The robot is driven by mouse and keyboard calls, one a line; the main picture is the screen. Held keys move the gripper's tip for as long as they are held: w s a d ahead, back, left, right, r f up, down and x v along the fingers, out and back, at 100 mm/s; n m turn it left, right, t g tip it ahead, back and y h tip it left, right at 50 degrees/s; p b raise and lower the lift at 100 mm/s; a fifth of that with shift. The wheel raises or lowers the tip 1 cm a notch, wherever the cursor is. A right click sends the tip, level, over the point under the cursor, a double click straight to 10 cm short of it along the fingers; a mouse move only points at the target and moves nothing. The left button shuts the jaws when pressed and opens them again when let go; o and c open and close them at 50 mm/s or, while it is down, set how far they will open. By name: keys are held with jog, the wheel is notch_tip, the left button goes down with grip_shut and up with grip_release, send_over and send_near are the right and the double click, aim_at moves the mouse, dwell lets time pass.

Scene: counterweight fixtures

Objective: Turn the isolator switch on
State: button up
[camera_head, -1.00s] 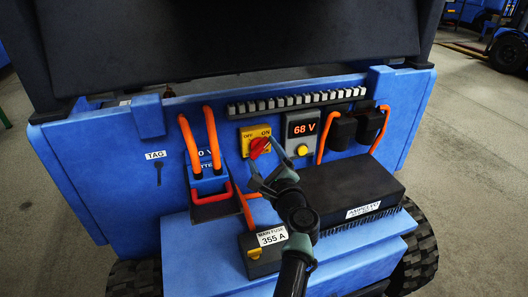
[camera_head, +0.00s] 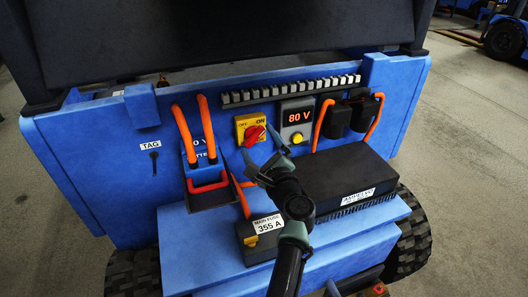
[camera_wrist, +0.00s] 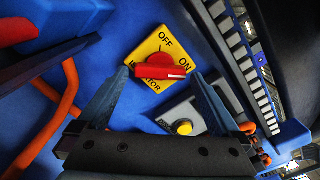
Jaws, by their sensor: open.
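The isolator switch is a yellow plate (camera_head: 242,122) with OFF and ON lettering and a red knob (camera_head: 254,133), on the blue panel. In the wrist view, the plate (camera_wrist: 166,41) reads OFF, ON and ISOLATOR. The red knob (camera_wrist: 150,71) lies across it, its white-marked end pointing right, close to the ON side. My gripper (camera_head: 257,139) is open just in front of the switch. In the wrist view, my gripper's fingertips (camera_wrist: 160,73) stand on either side of the knob, with visible gaps. I cannot tell their exact depth from it.
A grey meter (camera_head: 296,117) reading 80 V, with a yellow button, sits right of the switch. Orange cables (camera_head: 206,128) and a red handle (camera_head: 208,187) are at left. A black finned box (camera_head: 350,180) and a main fuse box (camera_head: 258,240) stand below on the blue ledge.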

jog(key=p+v, duration=0.3)
jog(key=v, duration=0.9)
jog(key=shift+s, duration=0.4)
jog(key=shift+d, duration=0.1)
